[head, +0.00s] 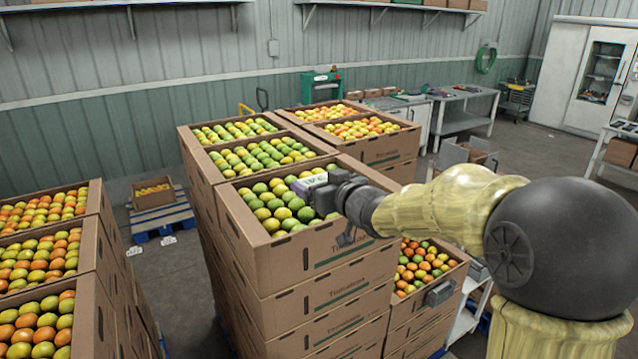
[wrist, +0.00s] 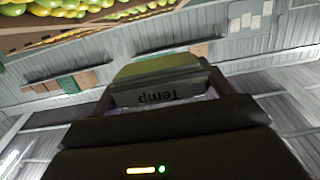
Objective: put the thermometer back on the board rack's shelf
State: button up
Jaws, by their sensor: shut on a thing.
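The thermometer (wrist: 158,93) is a dark block marked "Temp", upside down in the wrist view, with a yellow-green part beyond it. My gripper (wrist: 156,108) is shut on it. In the head view my gripper (head: 325,192) hangs over the nearest tall stack of tomato crates, above its green fruit. Only a small pale piece of what it holds shows there. I cannot make out the board rack or its shelf for certain in either view.
The tall crate stack (head: 310,262) stands below my gripper, with a lower crate of orange tomatoes (head: 428,282) to its right. More crates (head: 95,290) fill the left. A workbench (head: 462,120) and a white cabinet (head: 565,75) stand at the back right.

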jog(key=shift+s+d+f, duration=0.1)
jog(key=shift+s+f, duration=0.2)
jog(key=shift+f, duration=0.05)
jog(key=shift+s+d+f, duration=0.1)
jog(key=shift+d+f, duration=0.05)
jog(key=shift+f, duration=0.15)
jog(key=s+d+f+m+t+h, duration=0.1)
jog(key=d+f, duration=0.5)
jog(key=f, duration=1)
jog(key=s+d+f+m+t+h, duration=0.1)
jog(key=d+f+h, duration=0.4)
jog(key=f, duration=1)
jog(key=s+d+f+m+h, duration=0.3)
jog(key=d+f+m, duration=0.2)
jog(key=f, duration=1.1)
jog(key=shift+d+f+t, duration=0.3)
jog(key=shift+d+t, duration=0.1)
jog(key=shift+d, duration=0.55)
jog(key=shift+w+r, duration=0.1)
notch_tip(320, 180, down, 3)
jog(key=b, duration=0.3)
jog(key=shift+w+a, duration=0.1)
